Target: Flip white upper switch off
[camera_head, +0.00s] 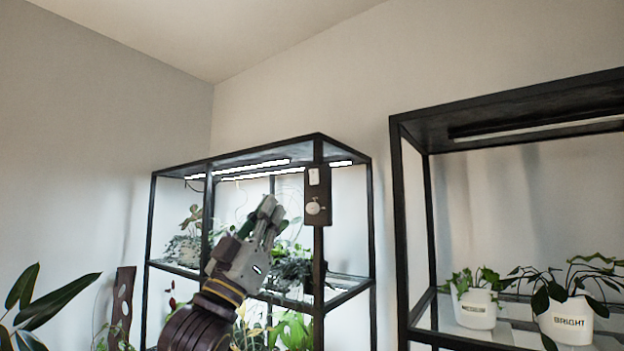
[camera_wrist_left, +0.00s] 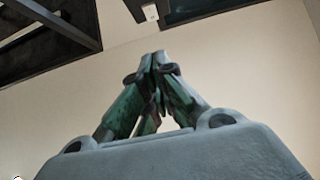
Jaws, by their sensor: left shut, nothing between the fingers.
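The white upper switch (camera_head: 314,177) sits at the top of a dark panel (camera_head: 318,215) on the front corner post of the left black shelf frame. A round white knob (camera_head: 313,207) is below it on the same panel. My left gripper (camera_head: 272,208) is shut and empty, left of the panel and a little lower than the switch, apart from it in the picture. In the left wrist view the closed fingertips (camera_wrist_left: 158,56) point up, and a small white switch (camera_wrist_left: 150,12) shows beyond them on a dark surface. The switch's position is too small to tell. My right gripper is out of view.
The left shelf (camera_head: 346,294) holds several plants behind and below my left gripper, with lit lamps (camera_head: 255,165) under its top. A second black shelf (camera_head: 398,230) on the right holds two white pots (camera_head: 476,308). Open space lies between the shelves.

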